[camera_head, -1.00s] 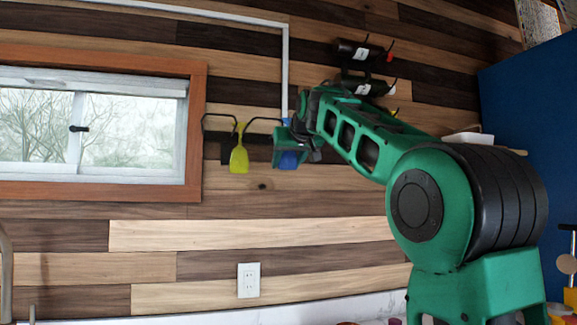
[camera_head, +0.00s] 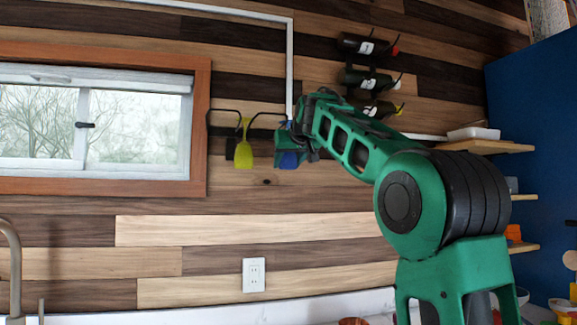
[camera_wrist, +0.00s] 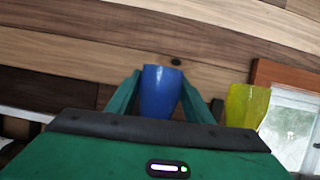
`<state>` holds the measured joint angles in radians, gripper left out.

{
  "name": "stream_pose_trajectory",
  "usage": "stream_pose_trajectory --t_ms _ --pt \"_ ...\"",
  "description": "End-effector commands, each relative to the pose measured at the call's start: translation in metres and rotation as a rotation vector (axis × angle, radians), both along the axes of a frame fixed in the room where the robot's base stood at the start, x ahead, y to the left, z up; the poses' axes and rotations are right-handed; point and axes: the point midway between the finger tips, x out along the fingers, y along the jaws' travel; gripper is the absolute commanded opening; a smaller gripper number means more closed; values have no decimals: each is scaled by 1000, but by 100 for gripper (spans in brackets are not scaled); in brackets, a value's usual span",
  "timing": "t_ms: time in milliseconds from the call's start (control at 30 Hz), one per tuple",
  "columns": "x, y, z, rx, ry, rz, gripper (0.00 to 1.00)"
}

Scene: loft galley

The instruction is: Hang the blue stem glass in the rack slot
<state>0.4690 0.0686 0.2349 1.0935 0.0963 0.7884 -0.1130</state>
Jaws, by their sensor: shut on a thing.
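The blue stem glass (camera_head: 289,159) is at the end of my arm, near the wall rack, partly hidden by my gripper in the head view. In the wrist view the blue glass (camera_wrist: 160,92) stands between the two green fingers of my gripper (camera_wrist: 160,98), which is shut on it. The dark rack (camera_head: 228,132) is on the wall, with curved black arms. Whether the blue stem is inside a slot is hidden.
A wood-framed window (camera_head: 201,130) is left of the rack. Several dark bottles (camera_head: 368,78) are held on the wall at upper right. Shelves (camera_head: 490,147) stand by the blue wall at right. Below the rack the plank wall is bare except for an outlet (camera_head: 253,274).

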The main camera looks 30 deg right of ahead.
Motion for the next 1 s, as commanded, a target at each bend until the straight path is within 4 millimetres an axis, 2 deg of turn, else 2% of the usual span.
stream_pose_trajectory --t_ms 233,267,333,367,733,867,1000 --pt "0 0 0 0 -1 0 22" --pt "0 0 0 0 -1 0 49" --pt "0 0 0 0 -1 0 66" --pt "0 0 0 0 -1 0 69" --pt "-4 2 2 -1 0 0 69" --pt "-19 6 9 -1 -2 -1 69" --pt "-43 14 19 -2 -2 -1 69"
